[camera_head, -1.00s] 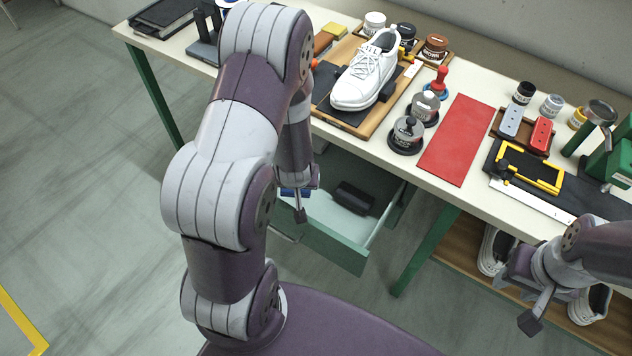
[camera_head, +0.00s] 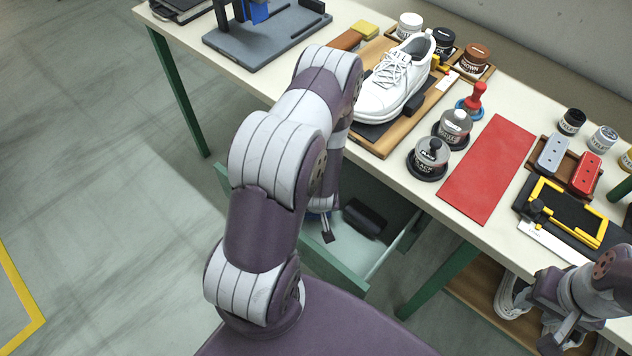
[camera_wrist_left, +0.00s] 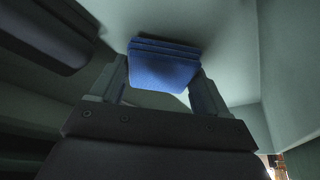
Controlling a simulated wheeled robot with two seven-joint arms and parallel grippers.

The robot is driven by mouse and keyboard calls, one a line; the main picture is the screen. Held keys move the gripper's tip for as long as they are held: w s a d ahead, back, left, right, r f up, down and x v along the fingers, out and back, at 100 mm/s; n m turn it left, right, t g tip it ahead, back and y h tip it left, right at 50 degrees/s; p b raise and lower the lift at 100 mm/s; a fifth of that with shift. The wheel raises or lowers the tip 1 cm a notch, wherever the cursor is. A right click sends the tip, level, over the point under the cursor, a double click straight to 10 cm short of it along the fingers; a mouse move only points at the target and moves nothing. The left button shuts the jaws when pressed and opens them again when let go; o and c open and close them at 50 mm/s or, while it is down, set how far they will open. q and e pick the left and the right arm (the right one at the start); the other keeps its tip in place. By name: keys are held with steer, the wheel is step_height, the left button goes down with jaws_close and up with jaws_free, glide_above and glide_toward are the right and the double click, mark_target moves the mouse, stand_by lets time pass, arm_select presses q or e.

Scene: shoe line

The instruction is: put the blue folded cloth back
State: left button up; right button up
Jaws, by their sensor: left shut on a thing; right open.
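The blue folded cloth (camera_wrist_left: 165,64) is between the two fingers of my left gripper (camera_wrist_left: 162,88) in the left wrist view, with its folded layers facing the camera. The gripper is shut on it. In the head view my left gripper (camera_head: 327,230) is low at the open green drawer (camera_head: 336,262), mostly hidden by my left arm. The cloth is barely made out there. I cannot tell whether the cloth touches the drawer floor. My right gripper (camera_head: 562,332) is open and empty at the lower right, in front of the table.
A dark object (camera_head: 364,217) lies in the drawer, right of my left gripper. The table above holds a white shoe (camera_head: 392,88), a red mat (camera_head: 488,168), a grey stand base (camera_head: 262,42) and several jars. Shoes (camera_head: 512,297) sit on a lower shelf.

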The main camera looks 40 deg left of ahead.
arm_select(q)
steer(key=w+a, duration=0.2)
steer(key=w, duration=0.1)
steer(key=w+a, duration=0.3)
steer(key=shift+f+p, duration=0.15)
steer(key=shift+p, duration=0.15)
steer(key=shift+f, duration=0.2)
steer(key=shift+f, duration=0.2)
steer(key=o, duration=0.9)
steer(key=shift+r, duration=0.15)
